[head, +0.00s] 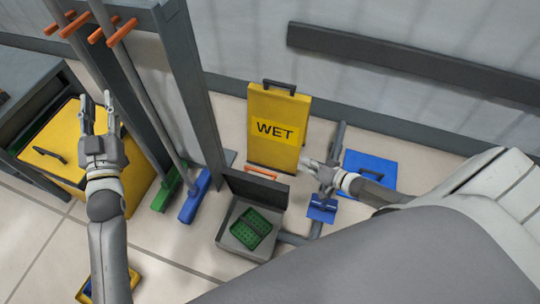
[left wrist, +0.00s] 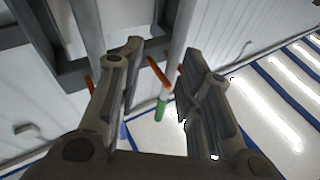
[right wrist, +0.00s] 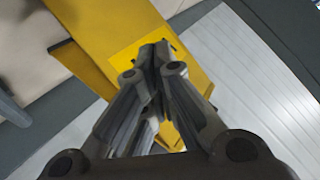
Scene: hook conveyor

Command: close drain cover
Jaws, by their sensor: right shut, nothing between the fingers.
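The drain box (head: 226,235) is a grey open-topped box on the floor, with a green perforated basket (head: 252,229) inside. Its dark grey cover (head: 256,189) stands raised at the box's far edge, with an orange handle (head: 262,173) at its top. My right gripper (head: 305,164) is shut and empty, to the right of the cover and in front of the yellow WET sign. In the right wrist view its fingers (right wrist: 156,55) meet in front of yellow panels. My left gripper (head: 97,102) is open and empty at the far left; its spread fingers also show in the left wrist view (left wrist: 160,65).
The yellow WET sign (head: 279,126) stands behind the cover. A blue box (head: 370,170) and a blue dustpan-like piece (head: 322,209) lie right of it. Green (head: 167,190) and blue (head: 195,198) broom heads hang from a rack (head: 192,80). A yellow bin (head: 68,150) stands left.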

